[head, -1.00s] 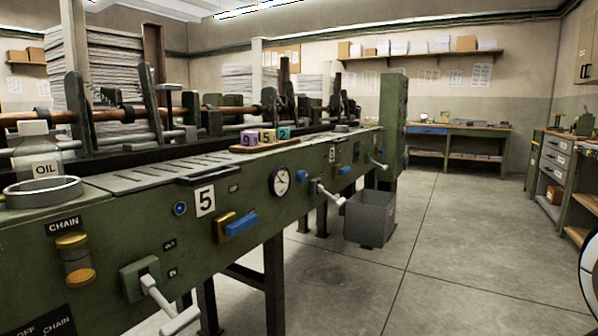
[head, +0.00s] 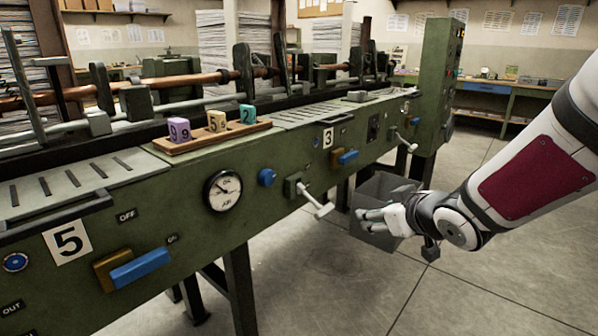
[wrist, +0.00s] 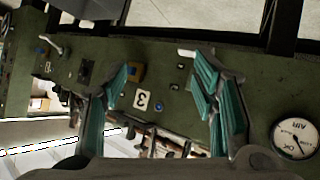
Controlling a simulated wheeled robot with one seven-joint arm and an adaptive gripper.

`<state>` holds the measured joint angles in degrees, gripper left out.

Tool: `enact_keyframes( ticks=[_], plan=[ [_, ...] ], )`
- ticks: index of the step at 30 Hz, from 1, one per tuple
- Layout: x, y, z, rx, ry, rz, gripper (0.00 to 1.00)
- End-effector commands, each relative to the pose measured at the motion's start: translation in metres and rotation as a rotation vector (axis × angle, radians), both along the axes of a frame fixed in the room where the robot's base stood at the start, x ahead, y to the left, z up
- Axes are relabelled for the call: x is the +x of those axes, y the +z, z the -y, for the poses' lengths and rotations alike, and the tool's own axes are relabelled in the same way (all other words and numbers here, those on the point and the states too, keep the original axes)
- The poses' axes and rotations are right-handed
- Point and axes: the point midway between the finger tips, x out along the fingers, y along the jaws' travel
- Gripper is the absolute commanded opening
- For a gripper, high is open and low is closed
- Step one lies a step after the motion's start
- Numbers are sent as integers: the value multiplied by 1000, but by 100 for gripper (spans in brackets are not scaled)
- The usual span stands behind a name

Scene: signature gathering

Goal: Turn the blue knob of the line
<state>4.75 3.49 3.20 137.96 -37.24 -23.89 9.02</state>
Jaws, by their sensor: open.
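The round blue knob (head: 267,177) sits on the green front panel of the line, between the AIR gauge (head: 223,191) and a white-handled lever (head: 315,200). My gripper (head: 364,221) is to the right of the knob in the head view, apart from it, in front of the grey bin. In the wrist view my gripper (wrist: 160,80) is open and empty, with its teal pads spread before the panel. The gauge (wrist: 297,138) shows at right there. I cannot make out the round knob in the wrist view; the right finger covers part of the panel.
Other blue parts are a bar handle (head: 140,268) by the 5 plate, a ringed button (head: 15,262) and a bar handle (head: 348,156) near the 3 plate. A grey bin (head: 385,190) stands beside the line. The concrete floor (head: 500,275) is clear at the lower right.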

Motion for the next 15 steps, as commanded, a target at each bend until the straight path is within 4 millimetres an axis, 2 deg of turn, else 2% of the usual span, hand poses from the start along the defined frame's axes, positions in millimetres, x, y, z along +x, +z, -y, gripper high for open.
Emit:
enact_keyframes(
  ticks=[1, 4, 9, 15],
  plan=[
    [10, -1, -16, 40, 63, 30, 54],
    [22, 2, -50, 141, 203, 110, 54],
    [20, 10, -96, 337, 397, 211, 54],
    [8, 20, -119, 504, 519, 274, 54]
  ],
)
